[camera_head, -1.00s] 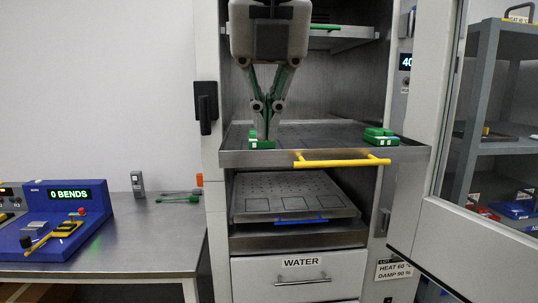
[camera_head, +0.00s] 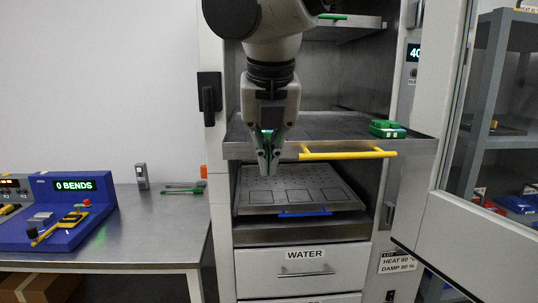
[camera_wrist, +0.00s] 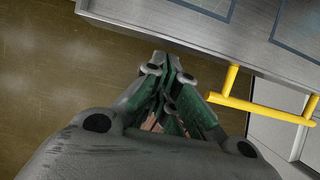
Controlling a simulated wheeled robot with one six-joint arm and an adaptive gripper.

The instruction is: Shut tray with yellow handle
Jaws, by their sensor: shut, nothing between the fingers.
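The tray with the yellow handle (camera_head: 418,146) is slid out of the middle level of the cabinet, its front edge past the opening. Its yellow handle (camera_head: 348,154) runs along the front, and both also show in the wrist view, the tray wall (camera_wrist: 150,25) and the handle (camera_wrist: 262,107). My gripper (camera_head: 268,170) points down, shut and empty, in front of the tray's left front part, left of the handle. In the wrist view its fingertips (camera_wrist: 166,66) are near the tray's front wall; I cannot tell whether they touch. A green device (camera_head: 387,129) sits on the tray's right.
A lower tray with a blue handle (camera_head: 305,213) is below, above the WATER drawer (camera_head: 305,265). An upper tray with a green handle (camera_head: 333,17) is above. The open glass door (camera_head: 480,235) stands at right. A bench (camera_head: 140,235) with a blue bending tester (camera_head: 65,215) is at left.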

